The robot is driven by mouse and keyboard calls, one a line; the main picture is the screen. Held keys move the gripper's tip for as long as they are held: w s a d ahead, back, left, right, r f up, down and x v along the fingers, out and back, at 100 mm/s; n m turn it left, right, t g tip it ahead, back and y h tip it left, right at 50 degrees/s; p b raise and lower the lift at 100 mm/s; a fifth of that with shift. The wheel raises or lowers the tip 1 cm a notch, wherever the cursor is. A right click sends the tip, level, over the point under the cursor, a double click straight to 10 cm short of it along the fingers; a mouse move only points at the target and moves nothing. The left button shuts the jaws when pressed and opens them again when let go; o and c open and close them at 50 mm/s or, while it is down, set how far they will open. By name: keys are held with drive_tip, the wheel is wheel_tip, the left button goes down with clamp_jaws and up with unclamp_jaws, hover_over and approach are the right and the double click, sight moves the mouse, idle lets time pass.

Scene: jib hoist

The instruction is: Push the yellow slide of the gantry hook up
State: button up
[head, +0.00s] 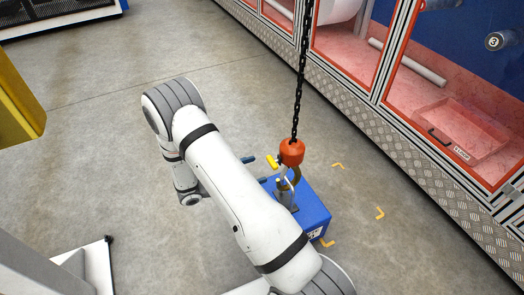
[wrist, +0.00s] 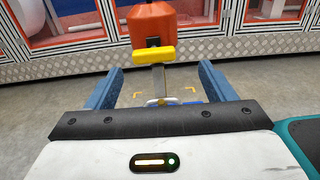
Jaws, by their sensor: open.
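The gantry hook hangs on a black chain (head: 301,75) below an orange block (head: 292,152). Its yellow slide (head: 271,161) sticks out on the side facing my gripper. In the wrist view the yellow slide (wrist: 154,55) is a crosswise bar below the orange block (wrist: 153,22), on a grey metal strip (wrist: 158,78). My gripper (head: 256,168) is open, its blue fingers either side of the strip in the wrist view (wrist: 158,76). Nothing is between them in a grip; the slide appears beyond and above the fingertips. The hook's lower part is mostly hidden in the wrist view.
A blue box (head: 316,206) with a metal fitting on top stands on the floor under the hook, partly hidden by my arm. Yellow corner marks (head: 380,213) lie around it. Glazed red-framed cabinets (head: 455,140) line the right. The grey floor (head: 90,120) left of my arm is largely clear.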

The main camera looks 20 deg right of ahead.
sight(269, 163)
drive_tip(key=shift+t, duration=0.3)
drive_tip(key=d, duration=0.2)
drive_tip(key=d+b, duration=0.1)
drive_tip(key=d, duration=0.2)
drive_tip(key=w+d+b, duration=0.1)
drive_tip(key=d, duration=0.1)
drive_tip(key=shift+d+f, duration=0.2)
drive_tip(key=shift+d, duration=0.1)
